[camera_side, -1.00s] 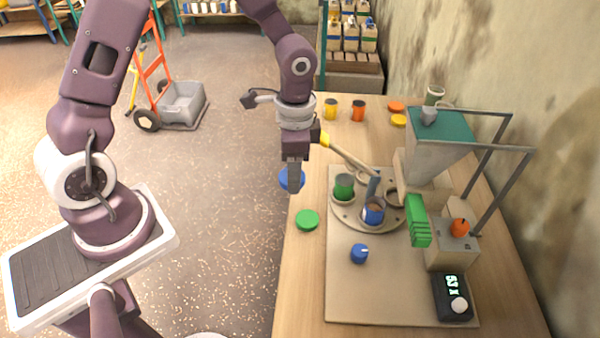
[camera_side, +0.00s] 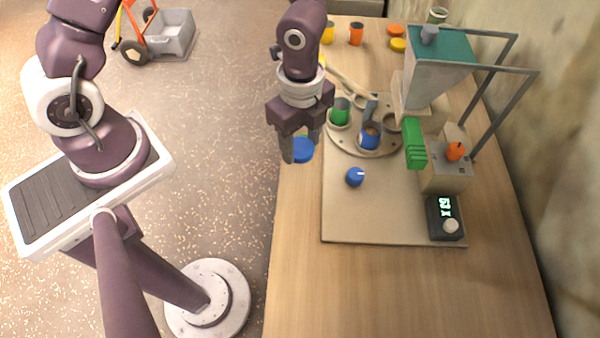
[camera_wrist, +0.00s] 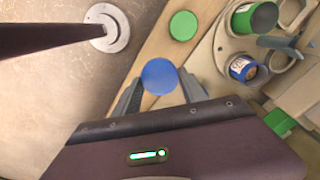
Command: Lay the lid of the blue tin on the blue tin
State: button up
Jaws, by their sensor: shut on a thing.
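The blue lid (camera_side: 302,150) is a flat disc held between the fingers of my gripper (camera_side: 302,155), to the left of the turntable. In the wrist view the blue lid (camera_wrist: 159,76) sits between both fingertips of my gripper (camera_wrist: 160,84). The blue tin (camera_side: 370,136) stands open at the top in the front of the round turntable (camera_side: 350,144), with brownish contents showing. It also shows in the wrist view (camera_wrist: 243,68), up and to the right of the lid. The lid is apart from the tin.
A green tin (camera_side: 340,112) stands beside the blue tin on the turntable. A green lid (camera_wrist: 183,26) lies on the table. A blue knob (camera_side: 355,177), green finned block (camera_side: 414,143) and hopper (camera_side: 432,75) stand nearby. The front table is clear.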

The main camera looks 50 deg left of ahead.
aim_at(301, 179)
notch_tip(301, 179, down, 10)
jog(key=shift+r, duration=0.25)
jog(key=shift+f, duration=0.15)
jog(key=o, duration=1.3)
